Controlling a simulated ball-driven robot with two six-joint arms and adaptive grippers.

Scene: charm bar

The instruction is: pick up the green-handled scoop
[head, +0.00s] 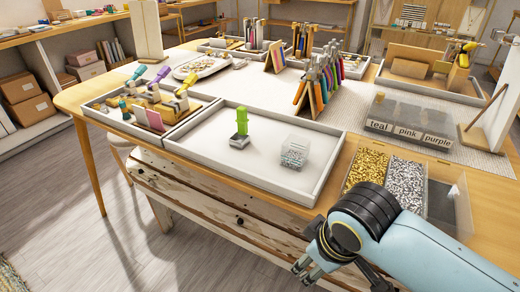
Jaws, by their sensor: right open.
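The green-handled scoop (242,122) stands in the white tray in the middle of the table, its green handle upright above a small grey scoop part. My right gripper (304,270) hangs low at the bottom of the head view, in front of the table's front edge. It is open and empty, well apart from the scoop and nearer to me. My left gripper is not in view.
The white tray (205,150) also holds a clear box (294,152) of small pieces, right of the scoop. Bins of gold beads (366,170) and silver beads (405,183) lie to the right. A tool tray stands at left. The tray floor around the scoop is clear.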

